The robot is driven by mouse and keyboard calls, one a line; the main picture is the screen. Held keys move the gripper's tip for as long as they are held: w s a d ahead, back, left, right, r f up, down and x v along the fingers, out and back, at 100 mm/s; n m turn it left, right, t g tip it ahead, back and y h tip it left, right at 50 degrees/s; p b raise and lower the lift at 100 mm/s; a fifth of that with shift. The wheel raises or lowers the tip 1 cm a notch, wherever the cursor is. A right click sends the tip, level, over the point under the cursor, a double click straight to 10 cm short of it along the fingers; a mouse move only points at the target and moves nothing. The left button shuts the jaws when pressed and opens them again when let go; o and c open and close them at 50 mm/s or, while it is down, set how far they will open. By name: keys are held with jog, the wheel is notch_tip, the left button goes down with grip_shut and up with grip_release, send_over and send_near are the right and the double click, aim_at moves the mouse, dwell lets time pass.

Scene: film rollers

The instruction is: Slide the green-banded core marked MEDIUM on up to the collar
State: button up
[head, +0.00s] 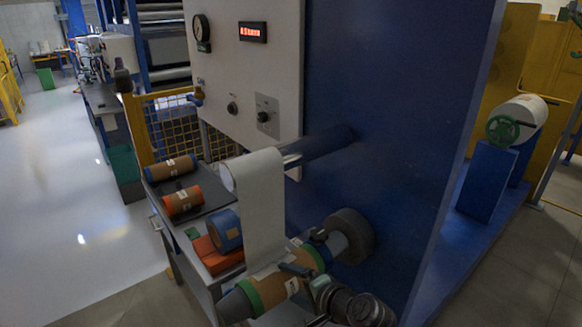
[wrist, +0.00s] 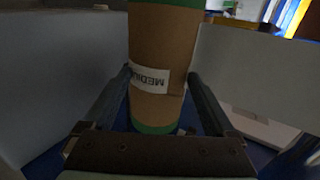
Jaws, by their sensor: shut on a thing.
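The green-banded core (head: 273,287) is a brown cardboard tube with a green band at each end. In the wrist view the core (wrist: 163,45) carries a white label (wrist: 149,79) reading MEDIUM, upside down. The core sits around a shaft whose grey tapered tip (head: 235,306) shows beyond its near end. The dark round collar (head: 351,236) is at the shaft's far end by the blue panel; a short bare grey-blue stretch shows between core and collar. My gripper (head: 305,253) is shut on the core, one finger on each side, also in the wrist view (wrist: 160,76).
White film (head: 262,200) hangs from an upper roller down beside the core. The blue panel (head: 395,130) stands close behind the collar.

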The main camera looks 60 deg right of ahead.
jog(key=o, duration=1.6)
jog(key=shift+s+d, duration=0.1)
jog(key=b+v, duration=0.1)
jog(key=v, duration=1.2)
jog(key=shift+r, duration=0.15)
jog(key=w+a+r+n+t+h, duration=0.1)
jog(key=w+a+r+n+t, duration=0.1)
jog(key=w+a+r+n, duration=0.5)
jog(key=w+a+r+t, duration=0.25)
jog(key=w+r, duration=0.25)
jog(key=r, duration=0.5)
jog(key=w+a+r+n+t+h, duration=0.1)
jog(key=w+a+r+n+t, duration=0.1)
jog(key=w+a+r+n, duration=0.5)
jog(key=s+a+r+n+t+y, duration=0.1)
jog(key=s+a+r+n+t, duration=0.1)
jog(key=a+r, duration=0.5)
jog(key=s+a+r+n+t+y, duration=0.2)
jog(key=s+a+r+t, duration=0.2)
jog(key=a+r, duration=0.3)
jog(key=s+a+r+n+t+y, duration=0.2)
jog(key=s+a+r+n+t, duration=0.1)
jog(key=a+r, duration=0.5)
jog(key=shift+s+r, duration=0.25)
jog(key=shift+r, duration=0.65)
jog(key=shift+s+r, duration=0.25)
jog(key=shift+r, duration=0.65)
